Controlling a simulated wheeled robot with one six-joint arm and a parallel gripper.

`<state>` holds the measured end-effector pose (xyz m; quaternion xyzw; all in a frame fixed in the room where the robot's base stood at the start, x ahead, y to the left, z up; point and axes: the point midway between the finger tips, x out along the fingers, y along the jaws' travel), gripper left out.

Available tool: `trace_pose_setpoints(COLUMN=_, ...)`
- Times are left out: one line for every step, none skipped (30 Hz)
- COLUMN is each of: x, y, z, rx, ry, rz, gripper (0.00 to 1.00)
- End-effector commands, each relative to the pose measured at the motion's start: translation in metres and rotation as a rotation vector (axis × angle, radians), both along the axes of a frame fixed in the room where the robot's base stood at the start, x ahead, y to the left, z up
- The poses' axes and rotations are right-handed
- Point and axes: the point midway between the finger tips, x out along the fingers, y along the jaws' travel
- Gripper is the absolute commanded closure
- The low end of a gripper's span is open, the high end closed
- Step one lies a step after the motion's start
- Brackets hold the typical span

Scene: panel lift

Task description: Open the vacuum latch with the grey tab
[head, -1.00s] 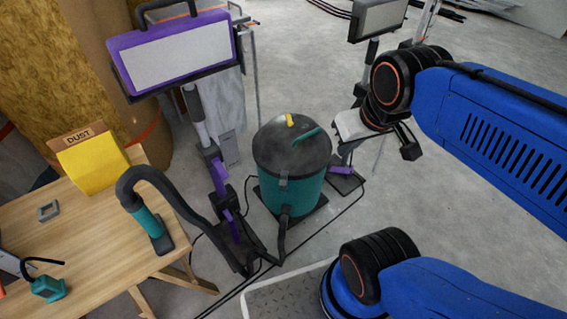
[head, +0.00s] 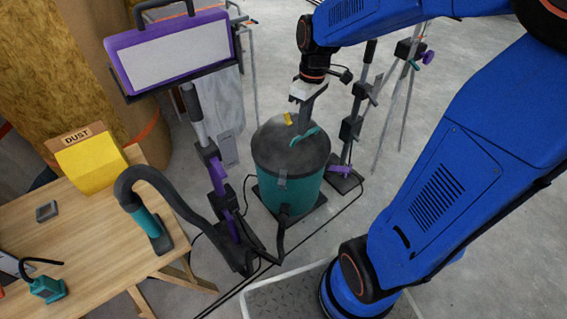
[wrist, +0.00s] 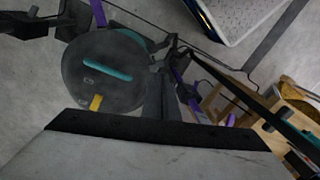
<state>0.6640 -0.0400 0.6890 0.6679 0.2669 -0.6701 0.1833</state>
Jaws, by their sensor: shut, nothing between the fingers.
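The vacuum (head: 290,188) is a teal canister with a dark grey lid, standing on the floor in the middle of the head view. A grey latch tab (head: 282,180) is on its near side, below the lid rim. A yellow tab (head: 288,118) is at the lid's far edge, and a teal handle (head: 305,137) crosses the lid. My gripper (head: 304,119) is shut and empty, pointing down over the lid's far side, away from the grey tab. The wrist view shows the lid (wrist: 90,65) and yellow tab (wrist: 96,102); I cannot make out the grey tab there.
A black hose (head: 185,207) runs from the vacuum to a wooden table (head: 100,240) at left. A purple-framed lamp (head: 180,50) stands behind left, with another stand (head: 352,130) close right of the vacuum. Cables cross the floor. Floor shows in front of the vacuum.

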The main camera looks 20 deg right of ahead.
Motion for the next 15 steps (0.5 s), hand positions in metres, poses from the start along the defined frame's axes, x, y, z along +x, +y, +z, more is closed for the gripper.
trace_pose_setpoints(x=0.010, y=0.002, z=-0.010, rx=0.008, ry=0.026, rz=0.031, gripper=1.00)
trace_pose_setpoints(x=0.015, y=0.003, z=-0.015, rx=0.014, ry=0.037, rz=0.051, gripper=1.00)
trace_pose_setpoints(x=0.022, y=0.004, z=-0.023, rx=0.021, ry=0.053, rz=0.079, gripper=1.00)
trace_pose_setpoints(x=0.027, y=0.005, z=-0.029, rx=0.026, ry=0.066, rz=0.099, gripper=1.00)
trace_pose_setpoints(x=0.032, y=0.006, z=-0.034, rx=0.032, ry=0.077, rz=0.120, gripper=1.00)
trace_pose_setpoints(x=0.039, y=0.007, z=-0.042, rx=0.041, ry=0.092, rz=0.148, gripper=1.00)
trace_pose_setpoints(x=0.044, y=0.008, z=-0.048, rx=0.048, ry=0.104, rz=0.168, gripper=1.00)
trace_pose_setpoints(x=0.048, y=0.010, z=-0.054, rx=0.057, ry=0.116, rz=0.188, gripper=1.00)
trace_pose_setpoints(x=0.055, y=0.011, z=-0.063, rx=0.066, ry=0.131, rz=0.214, gripper=1.00)
trace_pose_setpoints(x=0.059, y=0.012, z=-0.069, rx=0.074, ry=0.142, rz=0.234, gripper=1.00)
trace_pose_setpoints(x=0.063, y=0.013, z=-0.076, rx=0.081, ry=0.153, rz=0.254, gripper=1.00)
trace_pose_setpoints(x=0.069, y=0.014, z=-0.084, rx=0.092, ry=0.166, rz=0.279, gripper=1.00)
trace_pose_setpoints(x=0.072, y=0.015, z=-0.089, rx=0.099, ry=0.174, rz=0.295, gripper=1.00)
trace_pose_setpoints(x=0.075, y=0.016, z=-0.095, rx=0.106, ry=0.182, rz=0.309, gripper=1.00)
trace_pose_setpoints(x=0.079, y=0.017, z=-0.101, rx=0.115, ry=0.192, rz=0.328, gripper=1.00)
